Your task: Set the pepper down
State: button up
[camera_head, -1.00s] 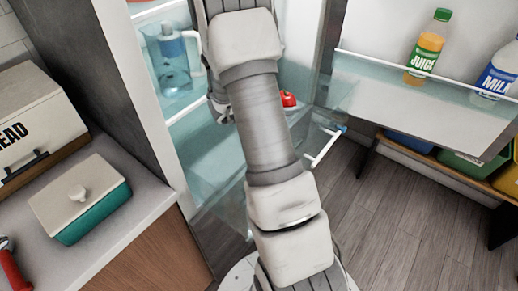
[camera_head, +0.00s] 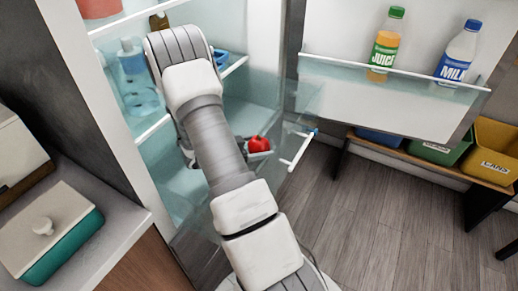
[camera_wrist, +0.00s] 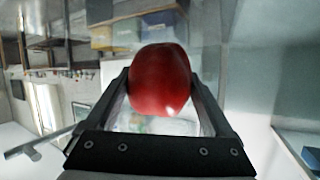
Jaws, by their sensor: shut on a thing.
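A glossy red pepper (camera_wrist: 160,80) fills the space between the two dark fingers of my gripper (camera_wrist: 158,92) in the wrist view. My gripper is shut on it. In the head view the red pepper (camera_head: 258,143) shows just right of my arm, low inside the open fridge, at the clear drawer behind a white handle. My arm hides most of the gripper there. I cannot tell whether the pepper touches the surface below it.
The fridge door shelf (camera_head: 400,80) holds a juice bottle (camera_head: 385,45) and a milk bottle (camera_head: 459,52). A drawer handle (camera_head: 297,150) sticks out at the fridge front. A lidded teal dish (camera_head: 52,240) stands on the left counter. Colored bins sit on a low bench at right.

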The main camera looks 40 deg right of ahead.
jog(key=shift+f, duration=0.3)
jog(key=shift+f, duration=0.15)
jog(key=o, duration=1.2)
jog(key=shift+o, duration=0.2)
jog(key=shift+r, duration=0.2)
jog(key=shift+a+r, duration=0.15)
jog(key=shift+a, duration=0.05)
jog(key=p+v, duration=0.1)
jog(key=v, duration=0.6)
